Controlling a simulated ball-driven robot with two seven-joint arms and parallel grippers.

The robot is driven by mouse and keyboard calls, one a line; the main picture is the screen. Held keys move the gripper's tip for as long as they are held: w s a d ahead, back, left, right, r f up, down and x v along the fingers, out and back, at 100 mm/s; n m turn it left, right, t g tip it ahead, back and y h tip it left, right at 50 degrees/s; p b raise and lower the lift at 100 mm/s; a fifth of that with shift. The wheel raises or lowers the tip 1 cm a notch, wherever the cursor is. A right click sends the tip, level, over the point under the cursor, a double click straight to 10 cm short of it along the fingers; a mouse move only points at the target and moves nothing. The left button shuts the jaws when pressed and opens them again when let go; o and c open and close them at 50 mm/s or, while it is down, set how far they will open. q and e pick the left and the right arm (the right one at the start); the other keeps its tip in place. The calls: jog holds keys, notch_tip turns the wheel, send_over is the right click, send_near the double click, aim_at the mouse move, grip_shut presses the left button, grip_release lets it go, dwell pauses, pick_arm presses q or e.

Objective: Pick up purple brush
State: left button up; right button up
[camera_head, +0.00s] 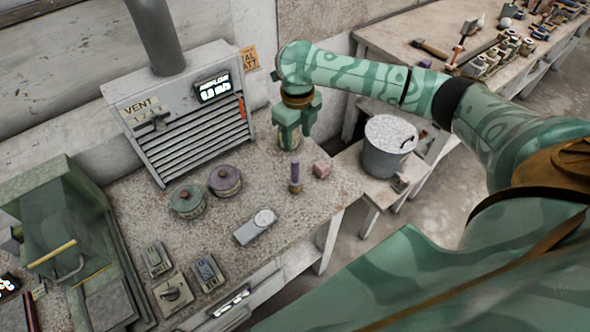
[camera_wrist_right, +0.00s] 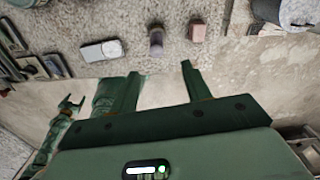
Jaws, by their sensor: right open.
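The purple brush (camera_head: 296,174) stands upright on the speckled bench, left of a small pink block. In the wrist view the brush (camera_wrist_right: 156,40) is seen nearly end-on, beyond the gap between my fingers. My right gripper (camera_head: 290,148) is open above the bench, behind and slightly left of the brush in the head view. In the wrist view its two fingers (camera_wrist_right: 160,74) are spread with nothing between them. A small green claw-like part (camera_wrist_right: 70,104) at the left of the wrist view may be my left gripper; its jaw state is unclear.
The pink block (camera_head: 321,169) sits close to the brush. A grey device (camera_head: 255,227), two lidded pots (camera_head: 187,202) (camera_head: 225,180) and a vent box (camera_head: 180,110) are to the left. A metal bucket (camera_head: 388,147) stands right of the bench. The bench edge is near the brush.

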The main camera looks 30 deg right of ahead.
aim_at(295, 168)
notch_tip(295, 168, down, 8)
jog(key=shift+a+b, duration=0.1)
jog(key=shift+b, duration=0.8)
notch_tip(295, 168, down, 5)
jog(key=shift+a+f+b, duration=0.15)
jog(key=shift+f+b, duration=0.05)
jog(key=shift+b, duration=0.5)
jog(key=shift+r, duration=0.1)
grip_shut()
